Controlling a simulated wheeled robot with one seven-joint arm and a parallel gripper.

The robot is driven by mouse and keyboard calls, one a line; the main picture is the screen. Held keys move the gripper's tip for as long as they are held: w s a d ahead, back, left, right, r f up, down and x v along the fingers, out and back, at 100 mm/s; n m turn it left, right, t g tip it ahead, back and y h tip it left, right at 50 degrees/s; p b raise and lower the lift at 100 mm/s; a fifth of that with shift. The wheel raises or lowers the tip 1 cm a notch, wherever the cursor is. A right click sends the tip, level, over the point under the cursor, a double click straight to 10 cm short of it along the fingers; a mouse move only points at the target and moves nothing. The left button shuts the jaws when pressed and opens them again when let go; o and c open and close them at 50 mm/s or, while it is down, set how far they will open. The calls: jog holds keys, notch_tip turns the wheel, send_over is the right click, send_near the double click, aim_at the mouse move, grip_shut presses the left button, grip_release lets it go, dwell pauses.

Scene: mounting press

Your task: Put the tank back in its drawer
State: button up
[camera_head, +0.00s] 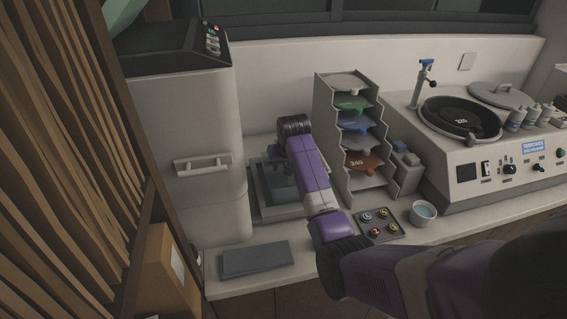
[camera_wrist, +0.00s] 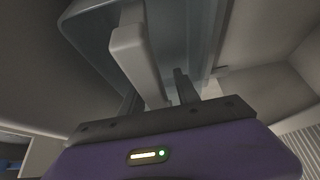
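A grey-blue, see-through tank (camera_head: 268,188) shows low beside the tall pale cabinet in the head view, partly hidden by my arm. In the wrist view the tank wall (camera_wrist: 92,35) fills the upper middle, with a pale grey bar (camera_wrist: 138,62) running down toward my gripper. My gripper's dark fingers (camera_wrist: 165,92) are close at this bar, which partly covers them. I cannot tell whether they press on it. In the head view my fingers are hidden behind my purple arm. The cabinet has a front with a pale handle (camera_head: 203,163).
A stepped rack (camera_head: 325,110) with coloured trays stands right of my arm. A polishing machine (camera_head: 455,180) is at the right. A small pad with coloured pieces (camera_head: 383,237), a cup (camera_head: 424,213) and a grey flat slab (camera_head: 256,259) lie along the counter's front.

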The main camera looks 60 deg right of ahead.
jog(key=b+v, duration=0.1)
jog(key=v, duration=1.1)
jog(key=shift+r, duration=0.1)
jog(key=shift+s, duration=0.1)
